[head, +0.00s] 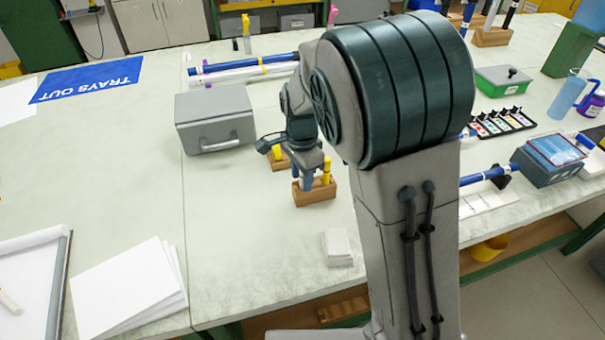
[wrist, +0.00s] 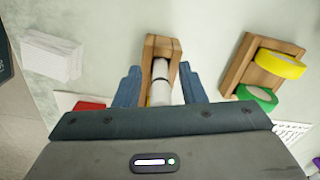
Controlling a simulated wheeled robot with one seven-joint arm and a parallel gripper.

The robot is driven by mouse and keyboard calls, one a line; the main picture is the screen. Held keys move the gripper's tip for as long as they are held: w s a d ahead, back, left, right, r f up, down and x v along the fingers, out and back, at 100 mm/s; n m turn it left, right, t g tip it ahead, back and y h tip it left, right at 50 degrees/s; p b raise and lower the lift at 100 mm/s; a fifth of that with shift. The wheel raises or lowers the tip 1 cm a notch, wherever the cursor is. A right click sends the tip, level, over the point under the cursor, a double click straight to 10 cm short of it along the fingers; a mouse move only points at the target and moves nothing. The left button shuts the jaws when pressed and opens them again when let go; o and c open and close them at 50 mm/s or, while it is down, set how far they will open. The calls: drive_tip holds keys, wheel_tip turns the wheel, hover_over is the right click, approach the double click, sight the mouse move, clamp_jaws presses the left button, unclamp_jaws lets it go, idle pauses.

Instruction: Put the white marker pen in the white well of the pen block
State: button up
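My gripper (wrist: 160,68) points down over the wooden pen block (wrist: 152,46), and it also shows in the head view (head: 303,182). Its two blue fingers stand apart on either side of the white marker pen (wrist: 160,92), with a visible gap between finger and pen. The pen is white with a black band, and its near end is hidden by my gripper's body. It appears to stand in the pen block, seen in the head view (head: 316,196) with a yellow-topped pen (head: 327,168) at its right end. The well's colour is hidden.
A second wooden holder (wrist: 238,68) with yellow tape (wrist: 280,64) and green tape (wrist: 257,97) stands close by. A white stack (head: 338,248) is in front of the pen block. A grey box (head: 215,118) stands to the left. The table between is clear.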

wheel_tip(320, 180, up, 12)
drive_tip(key=shift+r+p, duration=0.2)
drive_tip(key=shift+p, duration=0.35)
drive_tip(key=s+d+f+n+t, duration=0.1)
drive_tip(key=s+d+n, duration=0.4)
drive_tip(key=s+d, duration=0.2)
drive_tip(key=s+d+f+n+t, duration=0.1)
drive_tip(key=s+d+n, duration=0.5)
drive_tip(key=s, duration=0.5)
drive_tip(key=shift+s+d+f+n+t, duration=0.2)
drive_tip(key=shift+d+n+t, duration=0.1)
drive_tip(key=shift+d, duration=0.3)
